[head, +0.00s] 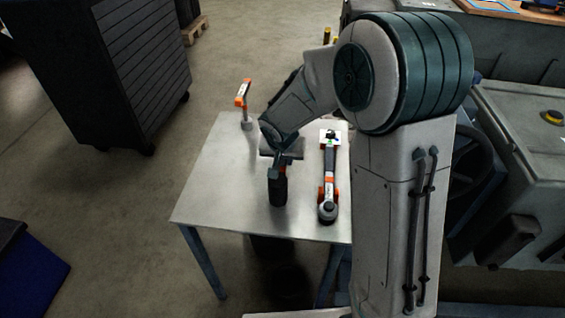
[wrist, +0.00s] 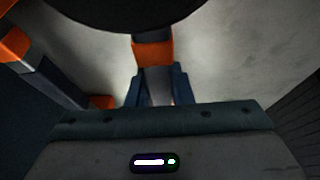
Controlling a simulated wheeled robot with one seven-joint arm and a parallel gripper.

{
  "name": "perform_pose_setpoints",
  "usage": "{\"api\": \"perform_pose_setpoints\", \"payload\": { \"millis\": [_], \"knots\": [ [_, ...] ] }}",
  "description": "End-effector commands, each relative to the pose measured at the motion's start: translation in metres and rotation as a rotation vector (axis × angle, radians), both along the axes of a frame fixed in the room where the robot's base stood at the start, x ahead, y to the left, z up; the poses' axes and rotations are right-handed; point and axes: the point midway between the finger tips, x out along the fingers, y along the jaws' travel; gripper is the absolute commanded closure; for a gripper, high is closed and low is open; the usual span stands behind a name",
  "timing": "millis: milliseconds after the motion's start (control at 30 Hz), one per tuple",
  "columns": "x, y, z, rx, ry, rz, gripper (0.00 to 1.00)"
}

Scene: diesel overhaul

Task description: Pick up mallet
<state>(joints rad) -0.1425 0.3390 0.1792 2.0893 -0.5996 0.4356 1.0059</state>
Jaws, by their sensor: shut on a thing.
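The mallet has a black head (head: 278,190) and an orange part below it. It is at the middle of the metal table in the head view. My gripper (head: 281,172) is shut on the mallet's handle, just behind the head. In the wrist view the two dark fingers (wrist: 158,92) close on the grey handle. The orange band (wrist: 153,52) and the dark round head (wrist: 140,14) stand beyond the fingertips. I cannot tell whether the mallet touches the table. My wrist hides part of the handle in the head view.
A long dark tool with orange supports (head: 328,170) lies on the metal table (head: 215,185) just right of the mallet. An orange-topped tool (head: 243,95) stands upright at the back left. The table's left side is clear. A dark cabinet (head: 100,75) stands at the far left.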

Motion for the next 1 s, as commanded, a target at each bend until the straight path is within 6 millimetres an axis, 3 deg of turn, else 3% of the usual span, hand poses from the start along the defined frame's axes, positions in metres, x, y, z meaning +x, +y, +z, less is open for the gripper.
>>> {"api": "perform_pose_setpoints", "payload": {
  "millis": [100,500,700,1000],
  "knots": [
    [0.001,0.000,0.027,0.001,-0.007,0.000,1.00],
    [-0.020,-0.087,0.077,0.000,-0.004,-0.007,1.00],
    [-0.025,-0.107,0.089,-0.001,-0.003,-0.002,1.00],
    [-0.027,-0.114,0.091,0.000,-0.002,0.000,1.00]
  ]
}}
